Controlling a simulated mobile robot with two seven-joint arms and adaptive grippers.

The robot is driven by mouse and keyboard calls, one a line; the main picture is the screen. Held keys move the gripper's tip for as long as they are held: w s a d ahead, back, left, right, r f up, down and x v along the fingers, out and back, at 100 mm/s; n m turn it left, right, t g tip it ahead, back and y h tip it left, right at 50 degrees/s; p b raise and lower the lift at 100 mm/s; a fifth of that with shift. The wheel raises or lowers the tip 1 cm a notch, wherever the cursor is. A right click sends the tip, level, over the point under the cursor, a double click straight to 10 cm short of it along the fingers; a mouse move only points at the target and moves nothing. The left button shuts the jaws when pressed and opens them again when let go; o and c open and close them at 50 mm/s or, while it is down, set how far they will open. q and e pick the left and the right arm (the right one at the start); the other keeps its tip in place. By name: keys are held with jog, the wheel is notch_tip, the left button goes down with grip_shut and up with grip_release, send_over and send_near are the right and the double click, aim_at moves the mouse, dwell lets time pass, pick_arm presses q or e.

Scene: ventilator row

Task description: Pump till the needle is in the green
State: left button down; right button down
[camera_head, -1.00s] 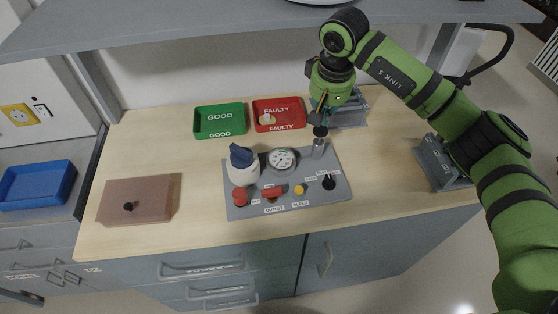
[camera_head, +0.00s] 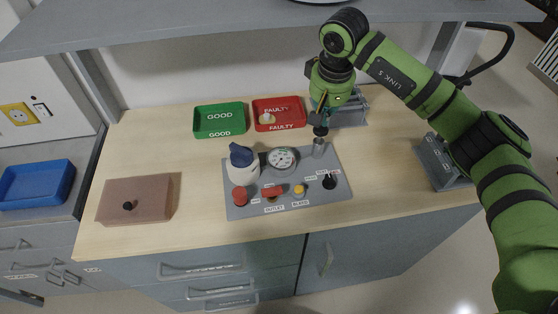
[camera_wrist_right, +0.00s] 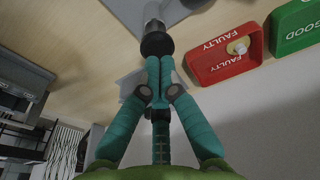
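A grey pump panel (camera_head: 240,208) lies on the wooden bench. It carries a round white gauge (camera_head: 282,159); its needle and colours are too small to read. A metal pump cylinder (camera_head: 319,149) stands at the panel's back right, topped by a black knob (camera_head: 320,131), which also shows in the right wrist view (camera_wrist_right: 157,42). My right gripper (camera_wrist_right: 160,62) has its teal fingers together, tips at the black knob and not around it. In the head view the right gripper (camera_head: 321,112) is above the cylinder, pointing down. My left gripper is out of view.
The panel also has a white bottle with blue top (camera_head: 243,166), a red knob (camera_head: 239,195), a red outlet lever (camera_head: 272,192), a yellow bleed button (camera_head: 299,190) and a black knob (camera_head: 329,181). Green (camera_head: 219,134) and red (camera_head: 279,127) trays stand behind. A shelf (camera_head: 180,22) hangs above.

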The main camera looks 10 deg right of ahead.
aim_at(321, 129)
jog(key=shift+f+b, duration=1.9)
jog(key=shift+f, duration=0.2)
jog(key=shift+r+p, duration=0.8)
jog(key=shift+r, duration=0.6)
jog(key=shift+f, duration=0.1)
